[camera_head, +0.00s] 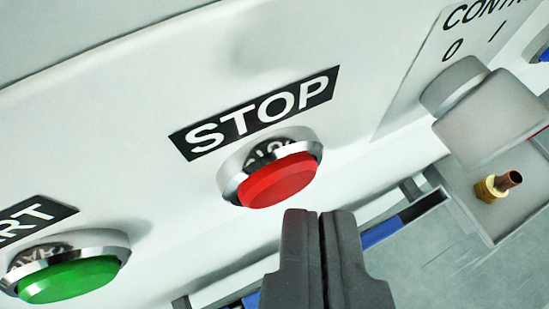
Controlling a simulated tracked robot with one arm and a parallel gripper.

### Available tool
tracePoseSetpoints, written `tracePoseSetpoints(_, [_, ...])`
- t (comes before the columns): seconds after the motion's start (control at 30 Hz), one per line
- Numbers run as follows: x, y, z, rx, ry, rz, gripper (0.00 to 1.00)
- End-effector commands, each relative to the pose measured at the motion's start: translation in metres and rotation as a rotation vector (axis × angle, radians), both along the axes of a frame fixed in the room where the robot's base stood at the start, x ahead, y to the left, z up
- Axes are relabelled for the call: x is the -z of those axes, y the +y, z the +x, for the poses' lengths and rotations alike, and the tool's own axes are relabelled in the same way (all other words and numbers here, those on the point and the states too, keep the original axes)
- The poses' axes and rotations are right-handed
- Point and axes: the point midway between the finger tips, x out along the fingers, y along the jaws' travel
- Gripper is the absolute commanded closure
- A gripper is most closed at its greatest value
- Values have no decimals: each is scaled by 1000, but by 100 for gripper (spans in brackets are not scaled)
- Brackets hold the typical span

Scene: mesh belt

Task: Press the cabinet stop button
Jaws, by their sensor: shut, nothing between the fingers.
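The red stop button (279,181) sits in a silver ring on the pale cabinet panel (185,80). A black label reading STOP (255,112) is just above it. My gripper (319,213) is shut and empty, with its dark fingertips just below and slightly right of the red button in the picture. The fingertips do not cover the button. Whether they touch it or how far they are from it in depth, I cannot tell.
A green button (70,279) with a partly cut-off label is at lower left. A grey switch knob (490,115) juts out at right. Below it a box edge holds a brass fitting (497,186). Blue and grey rails (385,230) run below the panel.

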Motion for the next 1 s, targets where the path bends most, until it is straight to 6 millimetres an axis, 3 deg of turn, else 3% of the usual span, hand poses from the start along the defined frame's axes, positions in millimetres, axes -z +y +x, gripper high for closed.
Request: tracePoseSetpoints(1.0, [0,1,7,1,-1,0,100])
